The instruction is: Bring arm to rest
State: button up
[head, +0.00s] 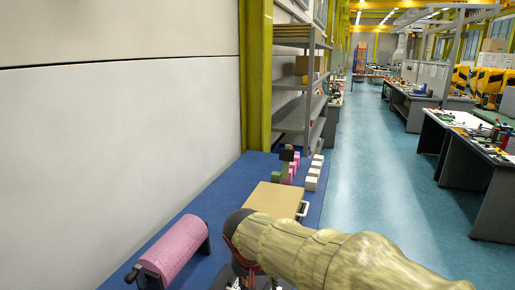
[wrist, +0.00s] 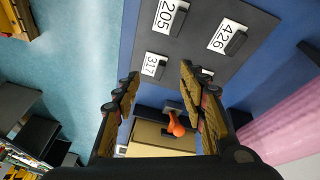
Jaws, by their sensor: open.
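My arm (head: 330,252), in a tan sleeve, reaches in from the lower right of the head view. Its end is low over the blue table (head: 212,193) and mostly hidden there. In the wrist view my gripper (wrist: 158,76) is open, its two fingers apart with nothing between the tips. Beyond it is a dark grey panel (wrist: 205,55) with white number plates reading 205, 317 and 426, each with a black handle. An orange knob (wrist: 176,125) shows between the fingers, by a tan box (wrist: 150,137); I cannot tell its distance from them.
A pink roller (head: 175,248) on dark supports lies left of my arm and also shows in the wrist view (wrist: 285,125). A tan panel (head: 273,200), pink and green blocks (head: 287,171) and white blocks (head: 313,175) are farther back. A wall bounds the left; the aisle (head: 365,160) is clear.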

jog(key=s+d+r+t, duration=0.1)
jog(key=s+d+r, duration=0.2)
jog(key=s+d, duration=0.6)
jog(key=s+d+r+y+p, duration=0.1)
jog(key=s+d+r, duration=0.2)
jog(key=s+d, duration=0.6)
jog(key=s, duration=0.4)
jog(key=shift+s+r+t+p, duration=0.25)
jog(key=shift+r+t+p, duration=0.05)
jog(key=shift+t, duration=0.1)
jog(key=shift+d, duration=0.1)
